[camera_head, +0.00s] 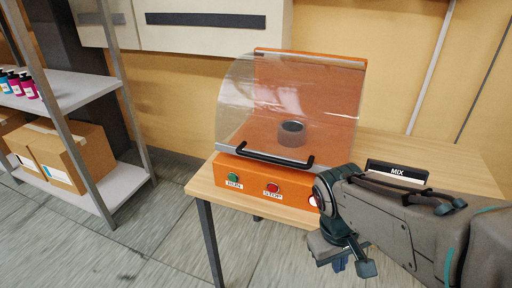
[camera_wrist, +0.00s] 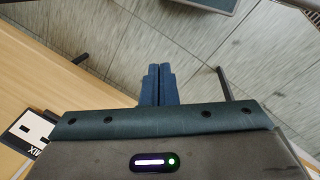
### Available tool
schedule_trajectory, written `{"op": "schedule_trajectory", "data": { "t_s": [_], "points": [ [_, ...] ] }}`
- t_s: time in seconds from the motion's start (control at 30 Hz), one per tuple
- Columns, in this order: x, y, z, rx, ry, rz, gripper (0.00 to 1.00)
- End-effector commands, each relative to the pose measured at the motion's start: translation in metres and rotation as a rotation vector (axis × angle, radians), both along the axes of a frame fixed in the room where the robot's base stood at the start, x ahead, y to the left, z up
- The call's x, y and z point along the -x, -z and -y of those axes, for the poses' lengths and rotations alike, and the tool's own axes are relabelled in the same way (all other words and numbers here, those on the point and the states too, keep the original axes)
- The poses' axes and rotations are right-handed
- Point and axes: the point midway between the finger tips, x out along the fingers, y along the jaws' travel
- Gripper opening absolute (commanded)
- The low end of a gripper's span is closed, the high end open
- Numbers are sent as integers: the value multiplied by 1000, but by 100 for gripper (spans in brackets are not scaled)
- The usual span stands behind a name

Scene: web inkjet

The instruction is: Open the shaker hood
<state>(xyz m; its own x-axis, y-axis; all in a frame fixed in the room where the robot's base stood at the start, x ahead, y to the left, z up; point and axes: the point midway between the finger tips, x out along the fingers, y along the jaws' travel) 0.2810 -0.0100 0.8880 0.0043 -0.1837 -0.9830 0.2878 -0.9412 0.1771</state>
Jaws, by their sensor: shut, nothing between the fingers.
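The shaker (camera_head: 222,172) is an orange machine on a wooden table. Its clear curved hood (camera_head: 240,100) is down over the orange inside, with a black bar handle (camera_head: 262,159) along its lower front edge. A dark round container (camera_head: 291,133) stands inside under the hood. My gripper (camera_head: 340,265) is at the lower right of the head view, in front of the table and below the handle, apart from it. In the wrist view its blue fingers (camera_wrist: 157,85) are together and empty, pointing over the floor.
The shaker front has a green RUN button (camera_head: 234,177), a red STOP button (camera_head: 273,187) and a light (camera_head: 313,201). A black MIX sign (camera_head: 396,170) stands on the table (camera_head: 450,150). A shelf (camera_head: 85,90) with boxes (camera_head: 75,155) stands left. Floor between is clear.

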Motion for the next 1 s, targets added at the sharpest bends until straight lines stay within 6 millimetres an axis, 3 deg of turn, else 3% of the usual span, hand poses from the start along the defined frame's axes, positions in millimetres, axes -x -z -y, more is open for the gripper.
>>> {"op": "schedule_trajectory", "data": {
  "t_s": [0.03, 0.13, 0.27, 0.37, 0.47, 0.63, 0.8, 0.9, 1.0],
  "points": [
    [2, 15, 1, 89, -117, -74, 0],
    [-2, 27, 13, 312, -364, -215, 0],
    [-26, 28, 18, 632, -669, -358, 0],
    [-54, 22, 7, 900, -884, -429, 0],
    [-85, 14, -23, 1184, -1081, -459, 0],
    [-121, 5, -107, 1652, -1337, -407, 0],
    [-125, 5, -184, 1980, -1464, -286, 0],
    [-122, 5, -210, 2082, -1494, -232, 0],
    [-123, 4, -220, 2128, -1504, -206, 0]
  ]
}}
